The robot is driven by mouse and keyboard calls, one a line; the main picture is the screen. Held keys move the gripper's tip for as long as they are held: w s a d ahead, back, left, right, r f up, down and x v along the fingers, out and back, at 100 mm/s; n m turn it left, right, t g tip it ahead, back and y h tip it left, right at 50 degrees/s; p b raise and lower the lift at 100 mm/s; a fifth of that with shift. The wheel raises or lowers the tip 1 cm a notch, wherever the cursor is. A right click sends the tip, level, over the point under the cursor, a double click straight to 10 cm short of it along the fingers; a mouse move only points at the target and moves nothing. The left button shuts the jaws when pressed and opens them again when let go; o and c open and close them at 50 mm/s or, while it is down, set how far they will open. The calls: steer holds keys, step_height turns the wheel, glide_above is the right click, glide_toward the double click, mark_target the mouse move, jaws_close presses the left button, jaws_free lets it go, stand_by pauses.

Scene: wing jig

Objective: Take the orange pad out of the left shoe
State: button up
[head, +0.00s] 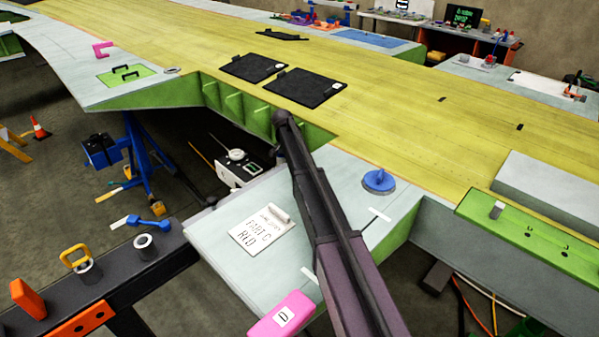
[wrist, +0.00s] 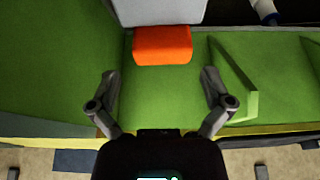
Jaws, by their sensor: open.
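In the wrist view an orange pad (wrist: 162,45) lies against a light grey block (wrist: 160,10), with green surfaces on both sides. The grey block may be the left shoe; I cannot tell for sure. My gripper (wrist: 160,75) is open and empty. Its two fingers are spread wide, below the pad in the picture and apart from it. In the head view my arm reaches to the bay opening in the wing, and my gripper is hidden there. The pad between the ribs is not visible in the head view.
Green ribs (head: 234,105) line the open bay. A green rib (wrist: 233,80) stands right of the pad in the wrist view. Two black panels (head: 303,88) lie on the yellow skin. Another orange block (head: 28,298) stands on the dark beam (head: 125,268) at left.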

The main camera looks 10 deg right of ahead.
steer(key=shift+w+d+f, duration=0.1)
steer(key=shift+d+f, duration=0.05)
steer(key=shift+f, duration=0.15)
steer(key=shift+b+x, duration=2.5)
steer(key=c, duration=0.9)
